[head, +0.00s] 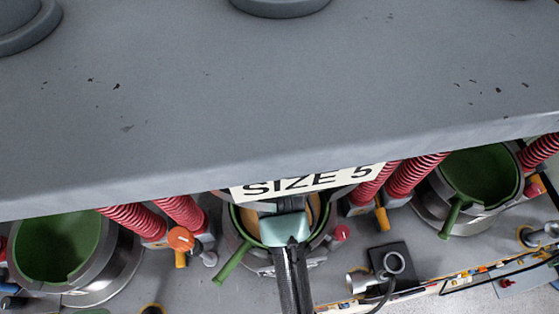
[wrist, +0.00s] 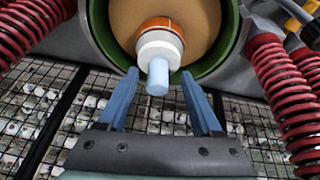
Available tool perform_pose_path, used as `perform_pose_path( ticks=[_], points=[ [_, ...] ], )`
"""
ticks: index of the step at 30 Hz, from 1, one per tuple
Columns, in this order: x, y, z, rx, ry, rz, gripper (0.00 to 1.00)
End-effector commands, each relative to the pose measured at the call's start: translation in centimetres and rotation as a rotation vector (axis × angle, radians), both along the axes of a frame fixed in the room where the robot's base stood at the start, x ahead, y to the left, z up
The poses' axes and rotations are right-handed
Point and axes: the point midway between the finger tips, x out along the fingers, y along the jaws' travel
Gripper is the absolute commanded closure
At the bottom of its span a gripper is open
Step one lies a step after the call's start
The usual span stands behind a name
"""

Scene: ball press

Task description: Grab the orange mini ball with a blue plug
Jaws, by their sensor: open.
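The mini ball (wrist: 160,25) shows in the wrist view as an orange cap with a white collar. A light blue plug (wrist: 158,78) sticks out of it towards me. The ball is in front of a tan round surface (wrist: 205,20) inside a green ring (wrist: 240,35). My gripper (wrist: 159,74) is open, with its two blue fingers on either side of the plug and a gap on both sides. In the head view my gripper (head: 287,222) reaches into the middle green-lined press (head: 238,222) under the "SIZE 5" sign; the ball cannot be made out there.
Red ribbed hoses (wrist: 290,95) flank the ring on both sides. The grey machine overhang (head: 260,100) with the "SIZE 5" sign (head: 305,181) lies above. Other green-lined presses stand left (head: 60,245) and right (head: 485,170). A wire grid (wrist: 60,100) is below in the wrist view.

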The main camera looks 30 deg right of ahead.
Motion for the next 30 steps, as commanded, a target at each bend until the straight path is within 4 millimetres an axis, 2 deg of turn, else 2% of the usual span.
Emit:
perform_pose_path(
  ticks=[2,8,15,26,30],
  points=[
    [1.1,-0.5,0.4,0.001,0.0,-0.002,0.33],
    [1.4,-0.6,-0.9,0.0,0.001,0.0,0.33],
    [1.5,-0.6,-1.1,0.0,0.0,0.0,0.33],
    [1.4,-0.6,-1.1,0.0,0.0,0.0,0.98],
    [1.5,-0.6,-1.1,0.0,0.0,0.0,1.0]
  ],
)
